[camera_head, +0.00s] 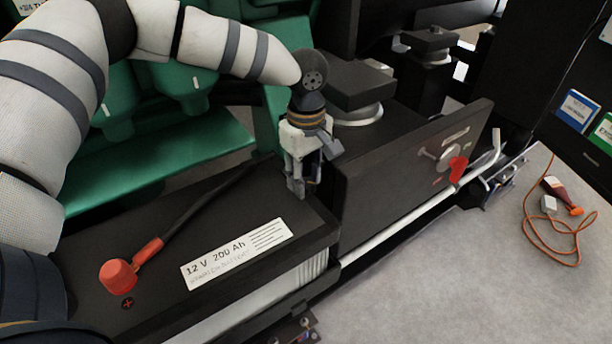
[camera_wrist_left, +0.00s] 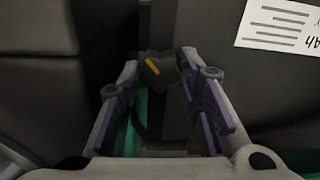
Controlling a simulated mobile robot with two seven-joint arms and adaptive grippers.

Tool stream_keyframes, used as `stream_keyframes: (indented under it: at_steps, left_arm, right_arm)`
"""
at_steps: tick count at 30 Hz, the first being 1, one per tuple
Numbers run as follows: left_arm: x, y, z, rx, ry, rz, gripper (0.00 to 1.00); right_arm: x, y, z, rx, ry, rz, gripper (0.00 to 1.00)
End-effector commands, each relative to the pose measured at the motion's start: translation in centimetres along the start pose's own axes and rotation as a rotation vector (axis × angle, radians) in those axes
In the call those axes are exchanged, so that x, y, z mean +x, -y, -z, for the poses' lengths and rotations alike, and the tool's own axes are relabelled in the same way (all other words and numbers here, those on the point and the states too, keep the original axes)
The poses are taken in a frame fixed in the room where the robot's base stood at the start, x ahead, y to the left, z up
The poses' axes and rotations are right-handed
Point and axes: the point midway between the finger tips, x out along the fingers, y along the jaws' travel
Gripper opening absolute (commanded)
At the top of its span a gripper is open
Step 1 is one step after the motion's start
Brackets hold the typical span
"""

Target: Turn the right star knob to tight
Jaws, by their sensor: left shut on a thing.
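My left gripper (camera_head: 304,188) reaches down at the far right end of the black battery, by the gap beside the dark panelled box. In the left wrist view its two fingers (camera_wrist_left: 158,82) are closed about a dark knob (camera_wrist_left: 162,72) with a yellow-orange mark on top. I take this to be the star knob. In the head view the knob is hidden by the gripper and the battery edge. How tight the knob is cannot be seen. My right gripper is in neither view.
The battery (camera_head: 229,214) has a white label (camera_head: 236,254) and a red terminal cap (camera_head: 118,276). The panelled box (camera_head: 400,170) with a red switch handle (camera_head: 457,170) stands close right of the gripper. Green machinery (camera_head: 170,160) lies behind. A corded tool (camera_head: 556,188) lies on the grey surface.

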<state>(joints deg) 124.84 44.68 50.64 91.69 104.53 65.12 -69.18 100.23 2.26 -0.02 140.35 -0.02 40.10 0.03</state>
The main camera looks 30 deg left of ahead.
Motion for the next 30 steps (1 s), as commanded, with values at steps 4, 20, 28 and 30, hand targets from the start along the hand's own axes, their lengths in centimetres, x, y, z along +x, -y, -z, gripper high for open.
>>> stream_keyframes:
  at_steps: [4,20,28,30]
  left_arm:
    - [0.22,0.10,-0.01,0.136,0.001,0.005,0.04]
    - [0.23,0.06,-0.04,0.566,0.002,0.004,0.04]
    - [0.23,0.07,-0.05,0.679,0.002,0.004,0.04]
    - [0.22,0.07,-0.05,0.696,0.002,0.004,0.04]
  right_arm:
    - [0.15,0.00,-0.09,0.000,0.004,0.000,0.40]
    - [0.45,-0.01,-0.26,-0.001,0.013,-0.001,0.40]
    - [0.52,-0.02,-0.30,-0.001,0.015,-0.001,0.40]
    - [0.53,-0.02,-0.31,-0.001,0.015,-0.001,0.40]
